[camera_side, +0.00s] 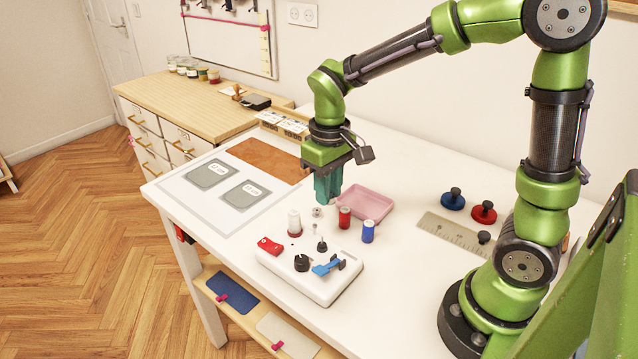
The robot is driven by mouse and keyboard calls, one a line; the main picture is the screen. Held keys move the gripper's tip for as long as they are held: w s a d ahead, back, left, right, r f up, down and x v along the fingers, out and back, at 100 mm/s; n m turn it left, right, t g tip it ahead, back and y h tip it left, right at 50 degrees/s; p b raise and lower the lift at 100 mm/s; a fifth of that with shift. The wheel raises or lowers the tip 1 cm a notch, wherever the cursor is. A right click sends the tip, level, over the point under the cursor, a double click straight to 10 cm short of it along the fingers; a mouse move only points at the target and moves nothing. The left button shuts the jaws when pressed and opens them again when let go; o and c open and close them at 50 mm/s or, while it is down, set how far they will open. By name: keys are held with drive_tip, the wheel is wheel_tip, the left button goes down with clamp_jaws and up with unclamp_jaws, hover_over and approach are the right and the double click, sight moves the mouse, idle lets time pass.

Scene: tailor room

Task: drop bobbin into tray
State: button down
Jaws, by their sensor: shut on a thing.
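My gripper (328,195), with teal fingers pointing down, is above the white table, just left of the pink tray (367,203). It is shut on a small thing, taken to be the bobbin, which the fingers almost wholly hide. The tray is shallow and looks empty, though the fingers hide part of its left side. A small silvery piece (317,212) shows just below and left of the fingertips; I cannot tell whether it is a bobbin.
White (294,224), red (345,217) and blue (368,231) thread spools stand upright near the white station (320,288), close in front of the tray. A ruler (452,232) and round knobbed pieces lie right. A mat (232,192) lies left.

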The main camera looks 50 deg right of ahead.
drive_tip(key=w+d+f, duration=0.1)
drive_tip(key=d+f, duration=0.2)
drive_tip(key=d, duration=0.7)
drive_tip(key=w+d+f, duration=0.1)
drive_tip(key=d+f, duration=0.2)
drive_tip(key=d, duration=0.6)
drive_tip(key=n, duration=0.1)
hover_over(367, 202)
drive_tip(key=shift+f, duration=3.05)
drive_tip(key=c, duration=0.9)
unclamp_jaws()
wheel_tip(367, 202, up, 17)
